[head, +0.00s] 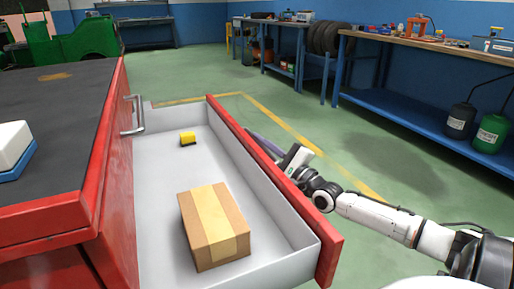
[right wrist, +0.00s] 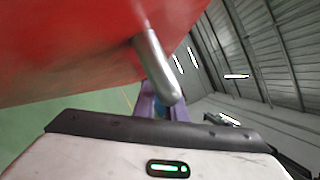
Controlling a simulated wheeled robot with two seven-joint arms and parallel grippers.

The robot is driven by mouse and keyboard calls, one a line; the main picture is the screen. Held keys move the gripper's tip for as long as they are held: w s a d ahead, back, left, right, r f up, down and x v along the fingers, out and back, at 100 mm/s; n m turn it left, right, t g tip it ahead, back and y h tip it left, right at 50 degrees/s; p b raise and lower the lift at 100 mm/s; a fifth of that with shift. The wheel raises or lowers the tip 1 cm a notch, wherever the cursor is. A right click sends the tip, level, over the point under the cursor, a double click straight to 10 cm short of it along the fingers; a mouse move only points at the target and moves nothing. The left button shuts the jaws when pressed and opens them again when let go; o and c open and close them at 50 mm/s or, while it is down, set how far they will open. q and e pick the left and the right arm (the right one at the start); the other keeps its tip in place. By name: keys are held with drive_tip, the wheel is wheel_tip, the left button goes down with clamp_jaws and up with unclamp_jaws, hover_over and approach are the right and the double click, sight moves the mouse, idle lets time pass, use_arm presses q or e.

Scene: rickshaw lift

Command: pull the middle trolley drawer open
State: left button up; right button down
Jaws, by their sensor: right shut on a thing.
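The red trolley (head: 60,215) stands at the left with a drawer (head: 160,190) pulled well out, below another drawer front that has a metal handle (head: 134,115). The open drawer has pale grey walls and a red front. My right gripper (head: 267,146) is at the outer side of that red front. In the right wrist view, its purple fingers (right wrist: 151,103) are at a silver bar handle (right wrist: 158,68) on the red front, and it is shut on the handle. The head view hides the handle behind the drawer front. My left gripper is not in view.
A cardboard box (head: 214,225) and a small yellow item (head: 187,138) lie in the open drawer. A white and blue object (head: 13,150) sits on the trolley's dark top. A blue workbench (head: 420,110) stands at the back right. The green floor between is clear.

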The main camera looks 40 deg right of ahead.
drive_tip(key=shift+f, duration=0.1)
drive_tip(key=c, duration=2.1)
unclamp_jaws()
drive_tip(key=shift+s, duration=0.15)
